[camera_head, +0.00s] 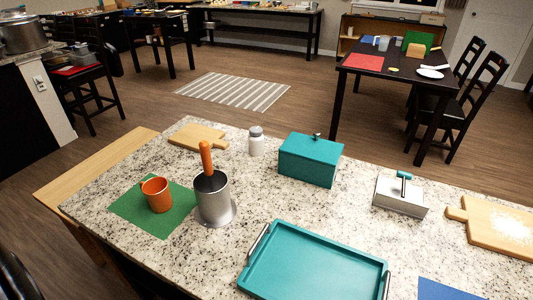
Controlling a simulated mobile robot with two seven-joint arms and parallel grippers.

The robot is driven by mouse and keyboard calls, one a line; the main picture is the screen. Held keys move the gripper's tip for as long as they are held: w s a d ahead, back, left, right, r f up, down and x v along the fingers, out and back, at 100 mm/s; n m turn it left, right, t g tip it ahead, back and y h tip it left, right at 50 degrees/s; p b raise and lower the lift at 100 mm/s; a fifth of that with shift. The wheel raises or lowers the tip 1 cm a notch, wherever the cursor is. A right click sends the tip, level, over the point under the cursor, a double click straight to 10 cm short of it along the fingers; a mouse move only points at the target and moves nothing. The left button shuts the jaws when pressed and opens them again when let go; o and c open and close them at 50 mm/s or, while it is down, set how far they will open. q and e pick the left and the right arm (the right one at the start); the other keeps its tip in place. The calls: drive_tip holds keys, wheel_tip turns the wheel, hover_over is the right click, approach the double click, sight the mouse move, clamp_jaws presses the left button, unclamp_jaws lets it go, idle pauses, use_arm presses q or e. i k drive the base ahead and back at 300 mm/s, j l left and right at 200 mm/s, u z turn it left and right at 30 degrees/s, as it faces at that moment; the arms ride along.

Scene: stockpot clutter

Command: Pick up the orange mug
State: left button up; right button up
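The orange mug (158,195) stands upright on a green mat (150,226) at the left part of the speckled stone counter. Its inside looks empty, though the bottom is hard to see. A tall steel pot (213,206) stands just to its right, with a small gap between them, and an orange-handled tool (206,158) sticks up out of the pot. Neither of my grippers shows in the head view.
A cutting board (198,136), a white bottle (256,146) and a teal box (311,162) stand farther back. A teal tray (312,267) lies in front. A grey-white box with a teal handle (400,196) and a floury board (497,229) are at right.

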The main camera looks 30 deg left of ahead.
sight(155, 191)
drive_tip(key=u, duration=1.35)
